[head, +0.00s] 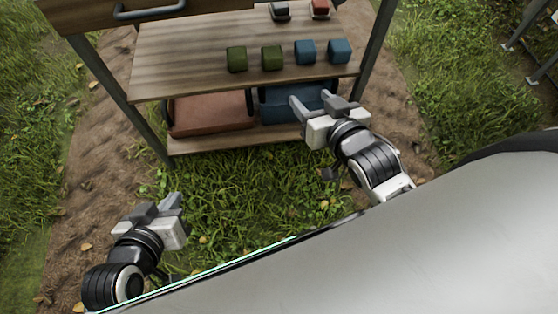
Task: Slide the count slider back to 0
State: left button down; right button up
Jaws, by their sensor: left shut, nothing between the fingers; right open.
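I cannot make out a count slider in the head view. A wooden cart (180,58) stands ahead, with a dark handle (150,12) on its upper front at the top left. My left gripper (168,203) is shut and empty, low over the grass at the lower left, well apart from the cart. My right gripper (314,101) is open and empty, in front of the cart's lower right part. It covers part of a blue bin (278,98).
On the cart's shelf stand two green cubes (237,59) and two blue cubes (305,51). A grey item (280,10) and a red item (319,9) are farther back, cut by the frame. A red-brown bin (208,113) is below. Grass between my grippers is clear.

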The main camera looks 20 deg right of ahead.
jog(key=s+a+f+n+g+y, duration=0.3)
jog(key=s+a+f, duration=0.3)
jog(key=a, duration=0.4)
jog(key=shift+s+f+n+g+y+b, duration=0.35)
jog(key=shift+n+g+y+b, duration=0.1)
jog(key=shift+g+y, duration=0.2)
jog(key=shift+w, duration=0.1)
